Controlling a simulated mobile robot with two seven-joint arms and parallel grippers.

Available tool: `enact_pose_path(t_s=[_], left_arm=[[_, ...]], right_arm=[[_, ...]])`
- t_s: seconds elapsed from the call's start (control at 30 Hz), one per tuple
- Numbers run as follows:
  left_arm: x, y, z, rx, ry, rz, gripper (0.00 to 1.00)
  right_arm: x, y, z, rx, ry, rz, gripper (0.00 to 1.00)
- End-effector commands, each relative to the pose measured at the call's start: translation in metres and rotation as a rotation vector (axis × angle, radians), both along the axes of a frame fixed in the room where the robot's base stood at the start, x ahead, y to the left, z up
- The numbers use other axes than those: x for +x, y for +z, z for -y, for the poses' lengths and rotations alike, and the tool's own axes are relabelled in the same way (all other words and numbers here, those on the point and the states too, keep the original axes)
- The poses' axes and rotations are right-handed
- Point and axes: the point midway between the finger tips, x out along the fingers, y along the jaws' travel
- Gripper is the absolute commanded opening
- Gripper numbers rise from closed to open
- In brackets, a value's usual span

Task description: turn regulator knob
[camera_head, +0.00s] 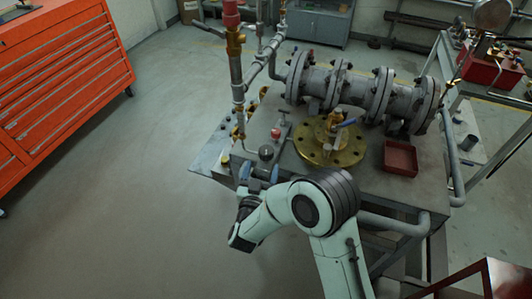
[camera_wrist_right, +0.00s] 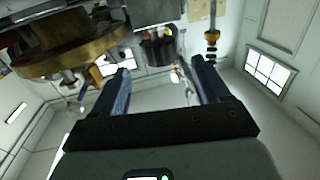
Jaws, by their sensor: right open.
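A dark round knob (camera_head: 266,152), which looks like the regulator knob, is at the front left edge of the grey valve bench, left of the brass flange. My right gripper (camera_head: 260,172) is just in front of this knob, with its blue fingers apart and pointing at it. In the right wrist view the dark ribbed knob (camera_wrist_right: 158,49) shows beyond and between the two open fingertips (camera_wrist_right: 161,70). No contact between fingers and knob is visible. My left gripper is not in view.
A round brass flange (camera_head: 345,155) with a blue-handled valve lies right of the knob. A red-topped vertical pipe (camera_head: 236,75) rises behind it. A small red tray (camera_head: 401,158) and a large grey flanged pipe (camera_head: 350,90) are on the bench. Floor at left is clear.

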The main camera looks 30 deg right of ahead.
Motion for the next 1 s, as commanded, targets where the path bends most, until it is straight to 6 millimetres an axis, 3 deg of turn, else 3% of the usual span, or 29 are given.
enact_pose_path(t_s=[0.3, 0.77, 0.8, 0.93, 1.0], left_arm=[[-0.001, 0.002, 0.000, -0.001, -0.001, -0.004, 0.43], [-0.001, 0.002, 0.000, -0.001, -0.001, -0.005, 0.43], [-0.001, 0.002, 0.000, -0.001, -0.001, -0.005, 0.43], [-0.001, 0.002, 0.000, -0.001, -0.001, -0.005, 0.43], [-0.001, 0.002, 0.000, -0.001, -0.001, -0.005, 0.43]], right_arm=[[0.045, -0.001, 0.038, 0.000, 0.000, -0.001, 0.75], [0.057, -0.001, 0.048, 0.000, 0.002, -0.003, 0.75], [0.057, -0.001, 0.048, 0.001, 0.002, -0.002, 0.72], [0.056, -0.001, 0.048, 0.001, 0.002, -0.002, 0.30], [0.056, -0.001, 0.048, 0.001, 0.002, -0.002, 0.25]])
